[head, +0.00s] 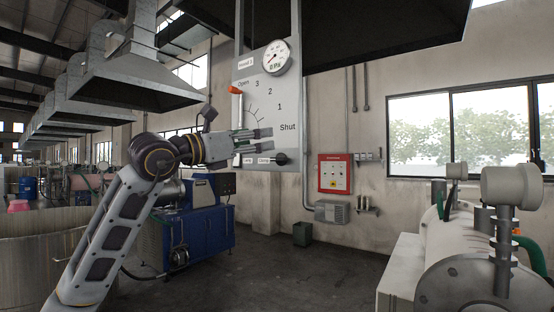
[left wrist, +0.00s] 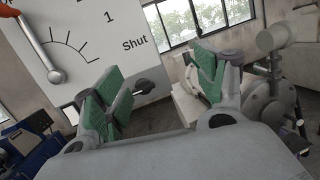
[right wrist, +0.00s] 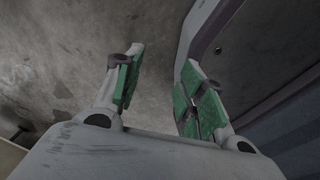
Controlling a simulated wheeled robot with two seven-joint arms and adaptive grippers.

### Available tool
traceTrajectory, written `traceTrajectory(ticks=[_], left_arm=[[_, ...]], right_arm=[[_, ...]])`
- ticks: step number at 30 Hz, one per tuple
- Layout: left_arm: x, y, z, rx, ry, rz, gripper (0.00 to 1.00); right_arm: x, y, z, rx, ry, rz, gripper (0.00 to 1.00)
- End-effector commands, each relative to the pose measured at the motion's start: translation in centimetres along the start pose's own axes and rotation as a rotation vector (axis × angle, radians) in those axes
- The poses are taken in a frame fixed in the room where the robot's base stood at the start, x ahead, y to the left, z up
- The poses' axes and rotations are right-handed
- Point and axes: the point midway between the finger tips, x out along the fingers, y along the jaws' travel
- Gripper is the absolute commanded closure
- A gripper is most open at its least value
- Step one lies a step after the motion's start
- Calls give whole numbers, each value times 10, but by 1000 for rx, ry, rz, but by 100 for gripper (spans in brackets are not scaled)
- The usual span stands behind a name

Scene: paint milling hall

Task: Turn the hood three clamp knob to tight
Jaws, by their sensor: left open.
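The lever with an orange handle (head: 234,90) points up at the panel's left. My left gripper (head: 264,134) is open and empty, in front of the panel just above the knob in the picture, with no visible contact. My right gripper (right wrist: 158,80) is open and empty over the floor, outside the head view.
A round pressure gauge (head: 275,58) sits at the panel's top. A red box (head: 335,173) is on the wall to the right. A blue machine (head: 205,230) stands behind my left arm, and pale milling equipment (head: 450,255) at right.

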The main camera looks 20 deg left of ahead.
Motion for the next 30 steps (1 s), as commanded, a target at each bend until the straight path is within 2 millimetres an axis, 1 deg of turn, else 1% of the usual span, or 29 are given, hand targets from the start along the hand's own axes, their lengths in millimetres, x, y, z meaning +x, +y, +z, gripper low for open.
traceTrajectory(ticks=[3,9,16,24,30], left_arm=[[-1,10,-8,11,39,51,29],[-4,30,-25,9,115,138,29],[-8,37,-44,-38,198,179,29],[-8,37,-44,-59,198,181,29],[-7,37,-44,-59,198,180,29]], right_arm=[[0,1,-5,0,6,1,60],[0,2,-7,0,8,2,60],[0,1,-4,0,5,1,60],[0,-1,6,-1,-5,-1,60],[-1,-2,9,-1,-8,-2,60]])
